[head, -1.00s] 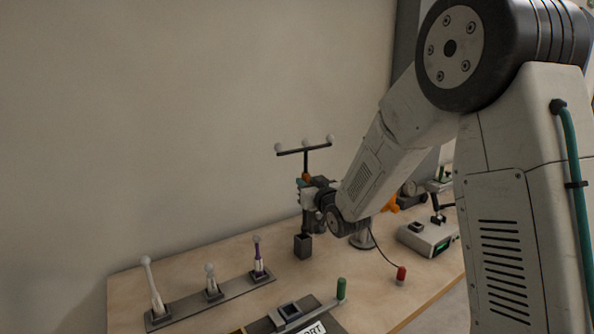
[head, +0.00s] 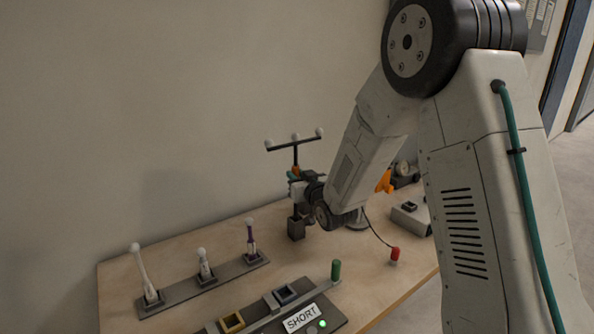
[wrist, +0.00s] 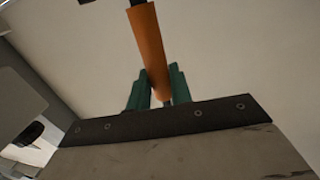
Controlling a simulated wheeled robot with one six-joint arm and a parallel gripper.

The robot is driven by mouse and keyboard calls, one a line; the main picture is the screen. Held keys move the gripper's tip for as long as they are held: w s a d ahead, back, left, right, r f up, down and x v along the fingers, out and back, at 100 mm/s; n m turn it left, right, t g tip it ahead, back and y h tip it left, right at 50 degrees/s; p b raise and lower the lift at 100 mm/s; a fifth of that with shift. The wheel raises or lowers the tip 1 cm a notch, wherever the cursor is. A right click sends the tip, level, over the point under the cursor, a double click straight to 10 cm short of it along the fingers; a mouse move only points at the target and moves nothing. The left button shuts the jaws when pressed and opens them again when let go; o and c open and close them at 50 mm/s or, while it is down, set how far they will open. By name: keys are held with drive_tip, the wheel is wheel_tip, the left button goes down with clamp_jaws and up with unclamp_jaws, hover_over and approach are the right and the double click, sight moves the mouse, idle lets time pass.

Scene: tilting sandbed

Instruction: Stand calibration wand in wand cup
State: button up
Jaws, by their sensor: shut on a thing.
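The calibration wand (head: 296,156) is upright, a dark T-bar with three white balls and an orange handle. My gripper (head: 297,177) is shut on the handle; the wrist view shows the orange handle (wrist: 149,50) between the green fingers (wrist: 155,88). A dark square cup (head: 296,230), which looks like the wand cup, stands on the table right below my gripper. The wand's lower end is hidden, so I cannot tell whether it is inside the cup.
A grey rack (head: 205,287) with several ball-tipped pegs stands at left. In front is a panel (head: 318,322) marked SHORT, with yellow and blue sockets.

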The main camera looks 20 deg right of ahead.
drive_tip(key=shift+f, duration=2.25)
drive_tip(key=o, duration=1)
drive_tip(key=s+d+r+g+h, duration=0.1)
drive_tip(key=s+r+g, duration=0.2)
drive_tip(key=s, duration=1.3)
drive_tip(key=s+d+r+m+g+h, duration=0.1)
drive_tip(key=s+r+g, duration=0.3)
drive_tip(key=s, duration=1.2)
drive_tip(key=s+d+r+g, duration=0.1)
drive_tip(key=s+r+g, duration=0.3)
drive_tip(key=s+g, duration=0.5)
drive_tip(key=shift+s+r+m+h, duration=0.1)
drive_tip(key=shift+s+m+h, duration=0.1)
drive_tip(key=shift+s, duration=1.55)
drive_tip(key=shift+s+r+m+h, duration=0.1)
drive_tip(key=shift+s+m+h, duration=0.1)
drive_tip(key=shift+s, duration=1.5)
